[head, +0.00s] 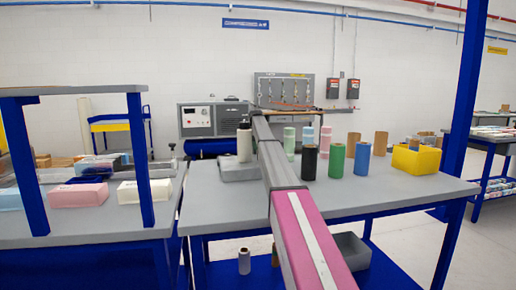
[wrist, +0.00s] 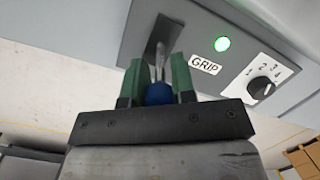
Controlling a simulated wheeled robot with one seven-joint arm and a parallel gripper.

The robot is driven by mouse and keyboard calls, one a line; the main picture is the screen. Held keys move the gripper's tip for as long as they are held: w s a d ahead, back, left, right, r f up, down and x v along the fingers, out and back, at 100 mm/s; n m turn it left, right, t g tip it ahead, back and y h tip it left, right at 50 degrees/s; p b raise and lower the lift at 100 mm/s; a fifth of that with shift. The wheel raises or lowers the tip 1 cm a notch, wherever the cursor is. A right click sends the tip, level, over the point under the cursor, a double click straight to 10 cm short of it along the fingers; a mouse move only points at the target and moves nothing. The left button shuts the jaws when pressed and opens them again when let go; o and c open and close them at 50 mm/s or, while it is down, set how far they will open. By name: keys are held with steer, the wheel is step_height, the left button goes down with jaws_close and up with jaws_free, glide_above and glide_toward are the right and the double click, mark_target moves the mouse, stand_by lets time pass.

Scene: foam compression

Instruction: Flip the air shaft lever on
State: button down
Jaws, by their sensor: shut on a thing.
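In the wrist view, the lever (wrist: 160,60) has a thin metal shaft coming out of a dark slot in a grey panel (wrist: 190,18), with a blue ball (wrist: 158,94) at its near end. My gripper (wrist: 157,66) has green fingers, one on each side of the lever, and is shut on it at the blue ball. A label reading GRIP (wrist: 204,65) and a lit green lamp (wrist: 222,44) are to its right. In the head view, my arm reaches away over the table and its gripper end cannot be made out.
A black dial (wrist: 262,89) numbered 1 to 4 is right of the lamp. In the head view, a grey table (head: 400,190) holds several coloured rolls, a white bottle (head: 244,142) and a yellow bin (head: 416,159). A grey machine (head: 200,117) stands behind.

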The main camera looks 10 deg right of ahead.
steer(key=c, duration=0.9)
jaws_free()
steer(key=shift+c, duration=0.2)
steer(key=shift+r, duration=0.1)
